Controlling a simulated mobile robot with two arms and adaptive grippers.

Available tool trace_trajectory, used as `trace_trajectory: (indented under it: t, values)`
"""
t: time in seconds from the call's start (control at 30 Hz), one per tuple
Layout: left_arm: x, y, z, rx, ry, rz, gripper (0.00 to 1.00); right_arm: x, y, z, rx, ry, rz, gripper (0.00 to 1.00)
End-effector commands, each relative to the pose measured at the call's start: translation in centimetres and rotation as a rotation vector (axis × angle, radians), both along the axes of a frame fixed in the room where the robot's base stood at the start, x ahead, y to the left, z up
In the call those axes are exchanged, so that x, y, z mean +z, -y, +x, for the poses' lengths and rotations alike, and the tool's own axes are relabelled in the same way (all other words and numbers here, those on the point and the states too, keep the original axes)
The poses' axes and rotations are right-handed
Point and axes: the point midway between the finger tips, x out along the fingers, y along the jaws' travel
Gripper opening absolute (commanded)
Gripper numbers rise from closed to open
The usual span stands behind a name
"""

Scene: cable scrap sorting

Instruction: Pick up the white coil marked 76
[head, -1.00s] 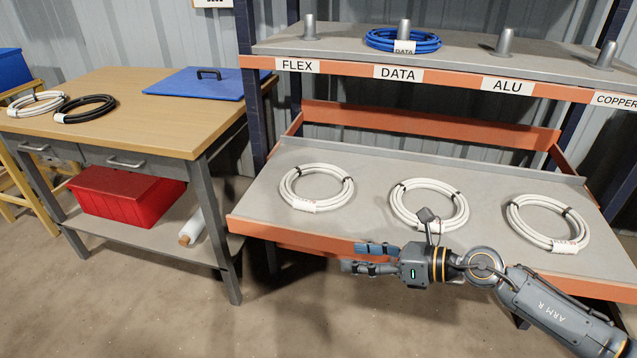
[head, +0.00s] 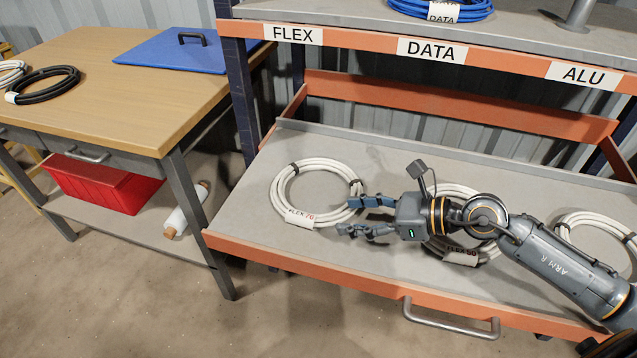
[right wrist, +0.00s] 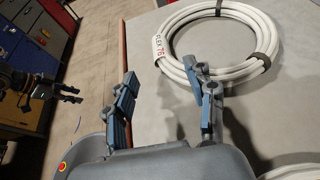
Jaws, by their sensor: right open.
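The white coil marked 76 (head: 279,190) lies flat at the left of the grey shelf, with black ties and a white label, "FLEX" and a red number. In the right wrist view this coil (right wrist: 245,73) shows its label with 76. My right gripper (head: 347,215) is open and empty at the coil's right front edge. One finger overlaps the rim in the picture; I cannot tell whether they touch. In the right wrist view both fingers of the gripper (right wrist: 160,75) are apart. My left gripper (right wrist: 68,93) appears small and dark at the left there; its opening is unclear.
Another white coil (head: 461,258) lies behind my right wrist, partly hidden. A third white coil (head: 590,217) lies farther right. An orange lip edges the shelf (head: 240,225); a labelled upper shelf (head: 345,27) is above. A wooden table (head: 100,95) stands left.

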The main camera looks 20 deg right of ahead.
Motion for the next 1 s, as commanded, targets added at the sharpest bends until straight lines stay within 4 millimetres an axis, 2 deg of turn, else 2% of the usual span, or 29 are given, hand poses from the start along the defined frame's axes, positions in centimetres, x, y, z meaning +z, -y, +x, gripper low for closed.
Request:
trace_trajectory:
  t: [0.3, 0.57, 0.73, 1.0]
  values:
    - [-0.2, 0.0, 0.1, 0.0, 0.001, 0.0, 0.4, -1.9, -4.0, 3.2, 0.001, 0.001, 0.004, 0.55]
    - [-0.1, 0.0, 0.1, 0.0, 0.001, 0.0, 0.4, -2.7, -5.4, 4.3, 0.0, 0.002, 0.002, 0.55]
    - [0.0, 0.0, 0.0, 0.0, -0.004, 0.002, 0.4, -3.7, -7.4, 5.8, 0.002, 0.002, 0.004, 0.55]
    - [1.4, 0.0, 0.0, 0.001, 0.016, -0.002, 0.4, -4.6, -8.9, 6.9, 0.0, 0.001, -0.001, 0.55]
